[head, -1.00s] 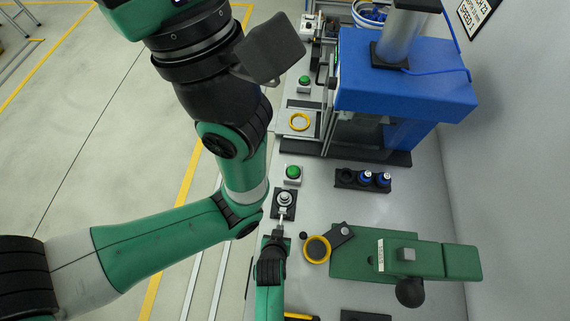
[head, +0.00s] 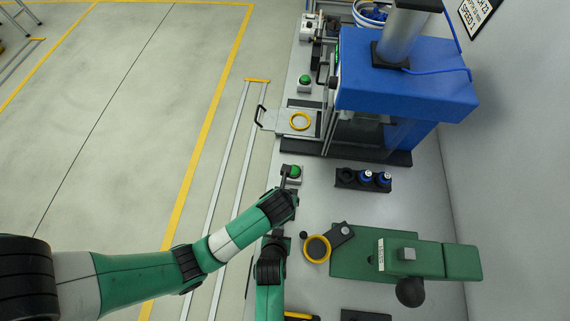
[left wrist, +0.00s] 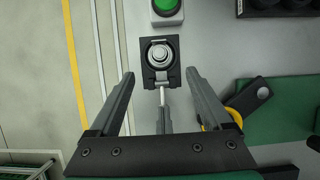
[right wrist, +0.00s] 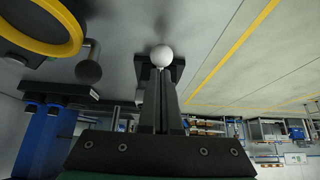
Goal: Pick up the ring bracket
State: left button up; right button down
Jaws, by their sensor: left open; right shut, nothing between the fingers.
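The right gripper also shows below the rod in the left wrist view (left wrist: 165,122).
A green button (head: 295,173) stands just beyond the plate. A blue press (head: 405,80) and a black holder with blue-topped parts (head: 363,180) stand farther back.

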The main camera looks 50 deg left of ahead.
pick_arm(q)
jog(key=shift+x, duration=6.1)
jog(key=shift+s, duration=0.1)
grip_shut()
